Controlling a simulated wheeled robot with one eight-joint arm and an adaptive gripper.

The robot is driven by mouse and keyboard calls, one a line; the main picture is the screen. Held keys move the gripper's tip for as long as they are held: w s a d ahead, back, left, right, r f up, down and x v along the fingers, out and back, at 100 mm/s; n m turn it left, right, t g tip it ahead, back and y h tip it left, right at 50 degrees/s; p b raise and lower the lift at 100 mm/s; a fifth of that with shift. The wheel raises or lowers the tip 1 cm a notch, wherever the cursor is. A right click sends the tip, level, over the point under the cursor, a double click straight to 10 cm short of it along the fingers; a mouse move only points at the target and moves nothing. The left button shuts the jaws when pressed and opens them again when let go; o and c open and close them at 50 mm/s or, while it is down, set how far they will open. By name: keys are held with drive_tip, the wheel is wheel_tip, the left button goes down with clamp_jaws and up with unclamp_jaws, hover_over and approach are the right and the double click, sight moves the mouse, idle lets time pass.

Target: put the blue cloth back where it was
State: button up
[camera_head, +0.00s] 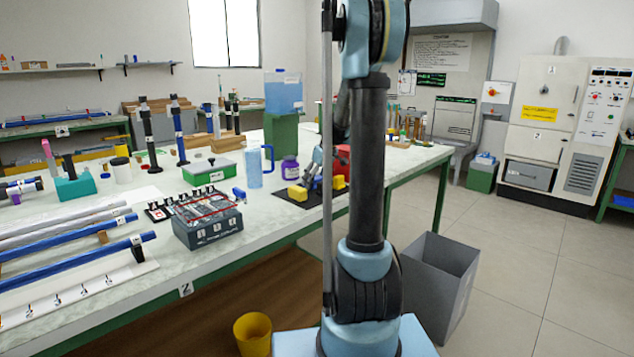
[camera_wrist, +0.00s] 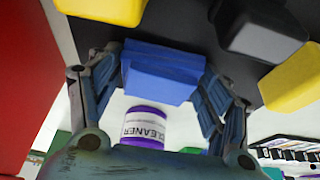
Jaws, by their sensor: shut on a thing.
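The blue cloth (camera_wrist: 160,75) shows in the wrist view as a folded, block-like bundle between the two fingers of my gripper (camera_wrist: 162,82). The fingers are shut on it from both sides. A black mat (camera_wrist: 190,35) lies beyond the cloth in that view; I cannot tell whether the cloth touches it. In the head view my gripper (camera_head: 316,172) is over the mat (camera_head: 290,208) near the table's right edge, partly hidden by my arm, and the cloth is hard to make out there.
Yellow blocks (camera_head: 297,194) lie on the mat, beside a dark block (camera_wrist: 262,35). A purple-lidded cleaner jar (camera_wrist: 145,127) stands close by. A red object (camera_head: 343,158) is behind my arm.

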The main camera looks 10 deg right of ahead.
drive_tip(key=o, duration=1.4)
drive_tip(key=shift+r, duration=0.1)
drive_tip(key=v, duration=1.1)
drive_tip(key=s+a+m, duration=0.2)
drive_tip(key=s, duration=1.1)
drive_tip(key=s+f+m+h, duration=0.1)
drive_tip(key=s+f, duration=0.5)
drive_tip(key=s, duration=0.3)
drive_tip(key=s+f+m+g, duration=0.1)
drive_tip(key=s+f+m, duration=0.1)
drive_tip(key=s+f, duration=0.3)
drive_tip(key=s+f+m+h, duration=0.1)
drive_tip(key=s+f, duration=0.5)
drive_tip(key=s, duration=0.7)
drive_tip(key=shift+s+a+f+m+h, duration=0.15)
drive_tip(key=shift+a+f+m+h, duration=0.2)
drive_tip(key=shift+m, duration=0.15)
